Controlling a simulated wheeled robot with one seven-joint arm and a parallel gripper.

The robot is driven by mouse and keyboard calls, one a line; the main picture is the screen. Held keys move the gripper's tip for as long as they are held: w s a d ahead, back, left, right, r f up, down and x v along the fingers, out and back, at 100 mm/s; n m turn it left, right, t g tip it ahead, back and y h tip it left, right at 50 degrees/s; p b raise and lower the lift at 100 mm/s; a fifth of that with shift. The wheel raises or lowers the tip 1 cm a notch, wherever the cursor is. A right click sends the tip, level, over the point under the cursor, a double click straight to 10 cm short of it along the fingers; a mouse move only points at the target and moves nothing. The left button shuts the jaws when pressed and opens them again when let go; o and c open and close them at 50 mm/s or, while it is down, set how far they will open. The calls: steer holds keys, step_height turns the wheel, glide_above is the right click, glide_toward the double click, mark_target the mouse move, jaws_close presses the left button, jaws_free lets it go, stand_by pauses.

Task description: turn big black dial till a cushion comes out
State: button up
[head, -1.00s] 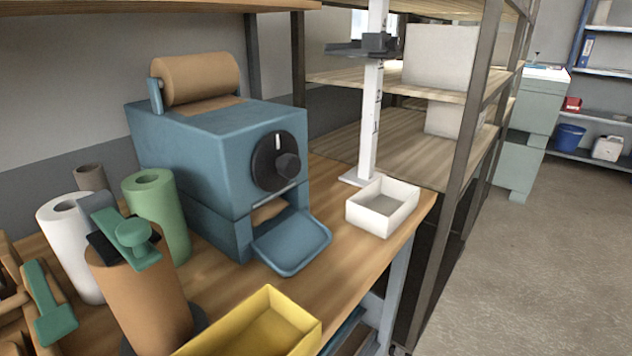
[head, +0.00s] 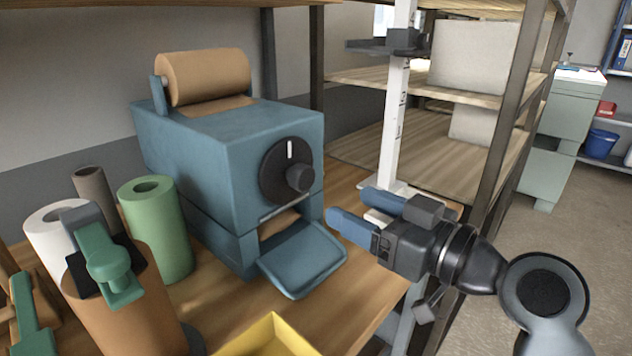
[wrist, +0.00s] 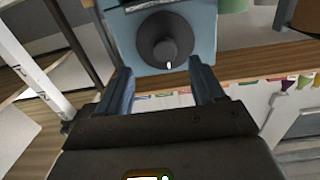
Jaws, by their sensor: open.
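The big black dial (head: 288,171) is on the front face of a blue machine (head: 213,150), with a raised round knob and a white mark at its top. In the wrist view the dial (wrist: 165,38) lies ahead, between and beyond my fingers. My gripper (head: 355,212) is open and empty, to the right of the dial and apart from it. Its blue fingers also show in the wrist view (wrist: 163,90). A roll of brown paper (head: 205,77) sits on top of the machine. A slot with some brown paper opens above the blue chute tray (head: 302,255); no cushion shows on the tray.
A green roll (head: 157,228), a white roll (head: 50,235) and a brown roll with a green-handled dispenser (head: 130,295) stand at left. A yellow bin (head: 272,338) is in front. A white post (head: 393,125) stands behind.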

mark_target(308, 177)
steer(key=shift+n+y, duration=0.3)
steer(key=shift+n, duration=0.1)
steer(key=x, duration=0.3)
steer(key=r+p+x, duration=0.1)
steer(key=x, duration=0.4)
steer(key=shift+a+r, duration=0.25)
steer(key=shift+a, duration=0.1)
steer(key=c, duration=1)
steer(key=shift+c, duration=0.2)
